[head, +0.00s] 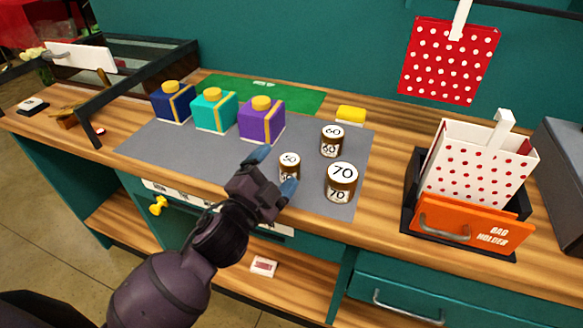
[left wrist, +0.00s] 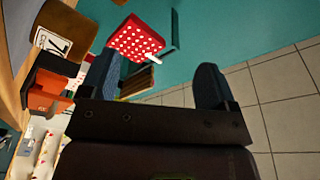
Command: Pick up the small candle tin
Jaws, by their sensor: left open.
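Three brown candle tins with white labels stand on the grey mat (head: 215,150). The small tin marked 50 (head: 289,162) is the smallest. The tin marked 60 (head: 331,142) stands behind it to the right, and the larger tin marked 70 (head: 341,181) stands to its right. My left gripper (head: 274,171) is open and empty, just left of the small tin, with one blue fingertip behind-left and one in front of it, hiding its lower part. I cannot tell whether they touch. In the left wrist view, the open fingers (left wrist: 156,85) have no tin between them, and the 70 tin (left wrist: 65,25) shows upper left.
Blue, teal and purple gift boxes (head: 262,121) stand on the mat left of the tins. A yellow block (head: 351,114) lies behind. An orange bag holder (head: 470,228) with a dotted bag stands right. A red dotted bag (head: 449,60) hangs at the back.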

